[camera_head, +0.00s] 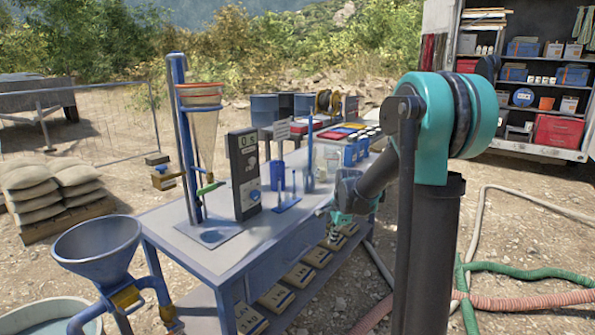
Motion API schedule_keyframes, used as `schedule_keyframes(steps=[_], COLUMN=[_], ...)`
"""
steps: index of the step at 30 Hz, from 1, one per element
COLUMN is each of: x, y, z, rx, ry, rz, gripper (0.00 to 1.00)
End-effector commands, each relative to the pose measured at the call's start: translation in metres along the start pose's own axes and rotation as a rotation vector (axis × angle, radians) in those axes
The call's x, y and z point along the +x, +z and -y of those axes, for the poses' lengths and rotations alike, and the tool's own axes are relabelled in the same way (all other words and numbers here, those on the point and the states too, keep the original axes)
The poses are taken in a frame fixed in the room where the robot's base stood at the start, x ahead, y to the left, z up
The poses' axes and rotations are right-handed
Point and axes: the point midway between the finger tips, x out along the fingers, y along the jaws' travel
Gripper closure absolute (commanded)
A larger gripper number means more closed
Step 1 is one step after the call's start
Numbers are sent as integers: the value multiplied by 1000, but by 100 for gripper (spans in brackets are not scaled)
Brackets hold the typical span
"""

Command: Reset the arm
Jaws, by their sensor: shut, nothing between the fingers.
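My teal and dark grey arm (440,125) rises at the right of the view, and its forearm bends down toward the table's right side. My gripper (335,238) hangs beside the right edge of the blue-grey table (260,235), pointing down, small in the picture. It is shut and holds nothing. The upper arm column hides part of the ground and the table's far right end.
The table carries a tall blue stand with a funnel (203,125), a dark meter (246,175), a small blue rack (288,200) and several jars. Labelled boxes (278,297) sit on its lower shelf. A blue hopper (98,250) stands left. Hoses (515,268) cross the gravel at right.

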Motion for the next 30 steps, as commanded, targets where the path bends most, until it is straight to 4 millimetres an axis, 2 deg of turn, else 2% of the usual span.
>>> schedule_keyframes(steps=[1,9,15,18,21,24,30], x=[-9,-34,-38,-35,-32,-29,-28], y=[-2,-12,-16,-18,-19,-19,-20], z=[-22,-126,-206,-239,-264,-278,-284], rx=[-88,-617,-1003,-1170,-1295,-1375,-1411], ry=[-8,-33,-27,-18,-7,1,5], rz=[-10,-79,-138,-166,-186,-198,-204], gripper=[100,100,100,100,100,100,100])
